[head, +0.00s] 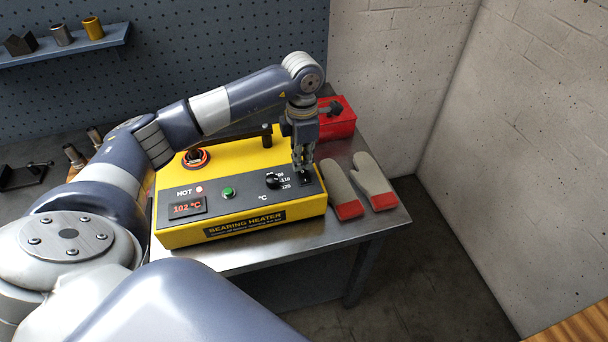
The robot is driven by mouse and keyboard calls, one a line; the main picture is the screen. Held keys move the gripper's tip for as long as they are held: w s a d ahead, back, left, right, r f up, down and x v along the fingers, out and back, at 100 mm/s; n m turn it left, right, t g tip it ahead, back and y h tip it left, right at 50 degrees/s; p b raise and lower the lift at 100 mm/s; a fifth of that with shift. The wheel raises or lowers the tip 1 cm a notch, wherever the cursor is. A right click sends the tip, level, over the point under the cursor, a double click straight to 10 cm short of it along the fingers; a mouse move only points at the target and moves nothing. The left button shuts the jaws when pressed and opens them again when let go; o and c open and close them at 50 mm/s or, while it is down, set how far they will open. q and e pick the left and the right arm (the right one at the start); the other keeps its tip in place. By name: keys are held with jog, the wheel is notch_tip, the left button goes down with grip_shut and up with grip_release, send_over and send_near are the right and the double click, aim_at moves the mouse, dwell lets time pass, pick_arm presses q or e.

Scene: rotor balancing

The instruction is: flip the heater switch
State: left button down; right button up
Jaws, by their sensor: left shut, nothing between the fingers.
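The yellow bearing heater (178,238) sits on the metal bench, its dark control panel facing me. My left gripper (304,174) is shut and empty, pointing down at the panel's right end. A small black switch (306,180) there is mostly hidden by the fingertips. I cannot tell its position or whether the fingers touch it. My right gripper is not in view.
A bearing ring (196,158) sits on the heater's top at the left. Grey gloves with red cuffs (373,180) lie right of the heater, close to the bench edge (402,218). A red box (338,118) stands behind them. A pegboard wall (190,60) is behind the bench.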

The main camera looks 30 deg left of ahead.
aim_at(303, 171)
pick_arm(q)
jog(key=shift+f+b, duration=0.7)
jog(key=shift+f, duration=0.25)
jog(key=shift+r, duration=0.15)
jog(key=shift+r+p, duration=2.1)
jog(key=shift+r, duration=1.35)
